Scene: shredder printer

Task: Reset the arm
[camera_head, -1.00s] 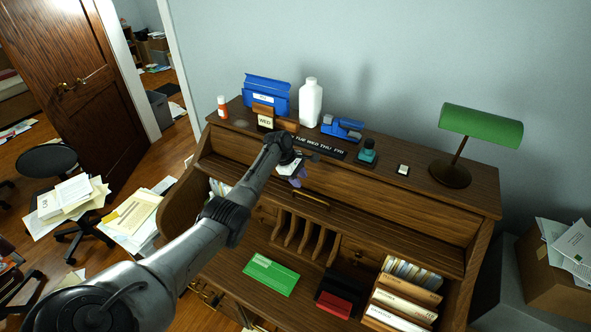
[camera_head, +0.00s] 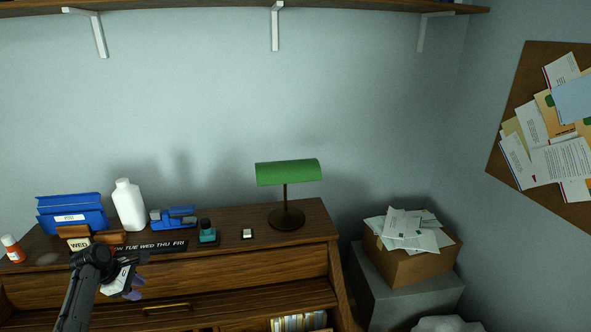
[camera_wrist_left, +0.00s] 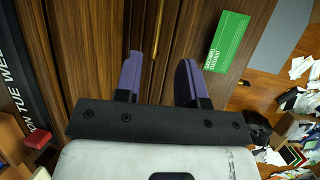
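My left arm comes in at the lower left of the head view. Its gripper (camera_head: 132,284) is in front of the roll-top desk (camera_head: 250,270), just below the weekday strip (camera_head: 160,247). The left wrist view shows its two purple fingers (camera_wrist_left: 160,80) apart with nothing between them. Beyond them are the desk's brown wooden surface and a green card (camera_wrist_left: 226,42). My right gripper is in neither view.
On the desk top stand a blue box (camera_head: 72,213), a white bottle (camera_head: 129,205), a blue tape dispenser (camera_head: 174,217), an ink bottle (camera_head: 207,232) and a green lamp (camera_head: 288,173). A cardboard box of papers (camera_head: 410,262) stands right of the desk.

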